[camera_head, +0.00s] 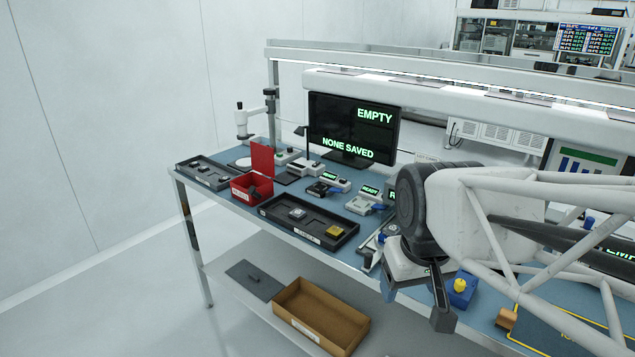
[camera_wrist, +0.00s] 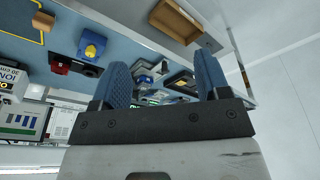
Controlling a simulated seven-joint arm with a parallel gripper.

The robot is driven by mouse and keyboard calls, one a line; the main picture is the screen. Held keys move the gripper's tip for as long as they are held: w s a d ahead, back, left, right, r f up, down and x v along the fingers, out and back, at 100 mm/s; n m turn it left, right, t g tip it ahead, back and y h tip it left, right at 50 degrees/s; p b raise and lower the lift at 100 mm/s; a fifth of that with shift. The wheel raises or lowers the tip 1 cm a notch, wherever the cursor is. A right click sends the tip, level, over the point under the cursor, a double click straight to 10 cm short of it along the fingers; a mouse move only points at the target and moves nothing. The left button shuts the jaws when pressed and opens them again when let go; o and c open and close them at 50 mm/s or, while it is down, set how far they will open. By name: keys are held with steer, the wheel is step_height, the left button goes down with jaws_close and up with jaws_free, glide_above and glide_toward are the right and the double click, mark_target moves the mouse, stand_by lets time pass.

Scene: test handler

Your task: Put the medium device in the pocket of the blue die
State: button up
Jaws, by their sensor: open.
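A black tray (camera_head: 277,216) lies near the front edge of the bench. It holds a small silver device (camera_head: 297,214) left of its middle and a gold device (camera_head: 334,231) toward its right end. I cannot tell which one is the medium device. Small stations with blue parts (camera_head: 318,189) (camera_head: 360,206) stand behind the tray. I cannot make out a die pocket on them. My gripper (camera_head: 416,291) is above the bench, right of the tray. In the wrist view its two blue fingertips (camera_wrist: 163,82) are apart, with nothing held between them.
A red bin (camera_head: 262,160) with a raised lid and another black tray (camera_head: 208,174) are farther left. A blue block with a yellow knob (camera_head: 458,292) sits right of my gripper. A monitor (camera_head: 352,130) stands behind. A brown box (camera_head: 318,312) is on the lower shelf.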

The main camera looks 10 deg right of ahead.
steer(key=shift+m, duration=0.5)
steer(key=shift+s+a+f, duration=0.1)
steer(key=shift+s+f, duration=0.15)
steer(key=shift+s, duration=0.4)
steer(key=shift+s+a+f, duration=0.1)
steer(key=shift+s+f, duration=0.15)
steer(key=shift+s, duration=0.45)
steer(key=shift+s+a+f, duration=0.1)
steer(key=shift+s+f, duration=0.15)
steer(key=shift+s, duration=0.4)
steer(key=shift+c, duration=0.4)
